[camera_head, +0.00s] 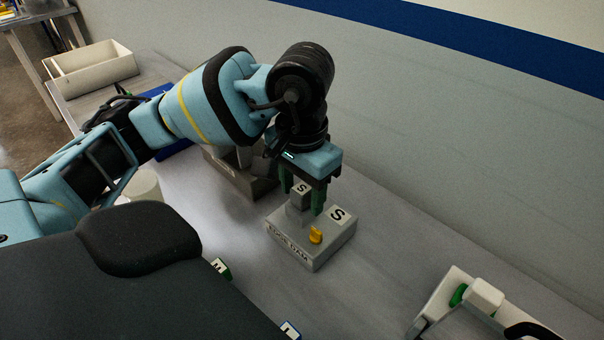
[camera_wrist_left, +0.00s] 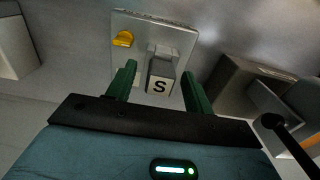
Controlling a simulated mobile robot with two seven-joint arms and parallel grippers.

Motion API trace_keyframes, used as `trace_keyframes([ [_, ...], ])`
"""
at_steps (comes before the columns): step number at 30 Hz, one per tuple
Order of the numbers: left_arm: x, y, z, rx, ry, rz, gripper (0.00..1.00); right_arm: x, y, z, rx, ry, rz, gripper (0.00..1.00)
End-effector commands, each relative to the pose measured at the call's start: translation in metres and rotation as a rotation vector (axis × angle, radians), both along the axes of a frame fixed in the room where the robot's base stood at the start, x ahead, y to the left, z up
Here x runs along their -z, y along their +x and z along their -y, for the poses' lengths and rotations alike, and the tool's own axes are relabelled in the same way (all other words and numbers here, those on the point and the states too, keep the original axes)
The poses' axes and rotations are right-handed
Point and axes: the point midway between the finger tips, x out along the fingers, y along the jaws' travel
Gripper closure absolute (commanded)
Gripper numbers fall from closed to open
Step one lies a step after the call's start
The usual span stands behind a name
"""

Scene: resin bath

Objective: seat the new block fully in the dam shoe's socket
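The dam shoe (camera_head: 288,246) is a grey block on the bench, marked EDGE DAM and S, with a yellow knob (camera_head: 315,235) on top. A grey block marked S (camera_head: 301,189) stands upright at the shoe's socket; it also shows in the left wrist view (camera_wrist_left: 160,85). How deep it sits is hidden. My left gripper (camera_head: 302,195) is above the shoe, its green fingers on either side of the block. In the left wrist view, gaps show between the block and both fingers (camera_wrist_left: 158,82), so the gripper is open. My right gripper is not in view.
A grey box-like fixture (camera_head: 240,180) stands behind the shoe. A white cup (camera_head: 140,185) and a white bin (camera_head: 90,68) are at left. A white device with a green part (camera_head: 458,294) is at lower right.

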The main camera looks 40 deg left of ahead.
Motion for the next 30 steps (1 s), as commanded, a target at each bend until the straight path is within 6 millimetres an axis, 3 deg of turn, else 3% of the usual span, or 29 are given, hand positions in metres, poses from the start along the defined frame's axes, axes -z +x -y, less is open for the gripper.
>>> trace_keyframes([
  [12, 0.0, 0.0, 0.0, 0.0, 0.0, -0.001, 0.48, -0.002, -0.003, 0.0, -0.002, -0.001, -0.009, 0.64],
  [18, -0.042, 0.001, 0.0, -0.001, 0.0, 0.006, 0.48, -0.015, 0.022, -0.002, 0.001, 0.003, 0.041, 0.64],
  [21, -0.058, 0.0, 0.0, 0.0, 0.001, 0.006, 0.48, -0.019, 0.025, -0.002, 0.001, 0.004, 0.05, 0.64],
  [30, -0.078, 0.0, 0.0, 0.0, 0.0, 0.001, 0.48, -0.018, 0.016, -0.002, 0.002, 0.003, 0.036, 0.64],
])
